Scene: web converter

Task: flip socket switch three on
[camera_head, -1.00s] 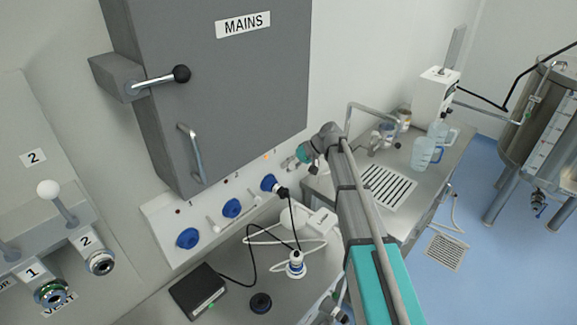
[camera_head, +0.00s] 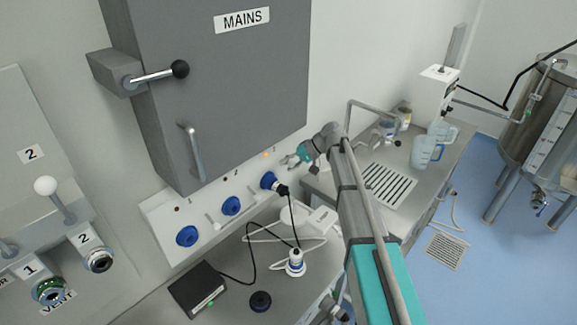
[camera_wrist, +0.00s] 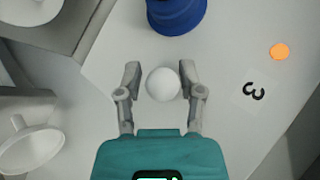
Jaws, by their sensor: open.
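The white ball knob of socket switch three (camera_wrist: 163,84) is in the wrist view, seen nearly end-on, so its lever and tilt are hidden. My gripper (camera_wrist: 162,75) is open, with one finger on each side of the knob and narrow gaps showing. The number 3 label (camera_wrist: 253,91) is to the right, and an orange lamp (camera_wrist: 279,51) glows above it. A blue socket (camera_wrist: 175,14) is just beyond the knob. In the head view my gripper (camera_head: 290,160) is at the right end of the socket panel (camera_head: 165,223), and the knob cannot be made out there.
A black plug (camera_head: 282,191) with a cable is in the rightmost blue socket. Other white switch levers (camera_head: 212,222) are along the panel. The grey MAINS cabinet (camera_head: 235,90) stands above. A black box (camera_head: 198,289) and a white lamp-like item (camera_head: 295,263) are on the bench below.

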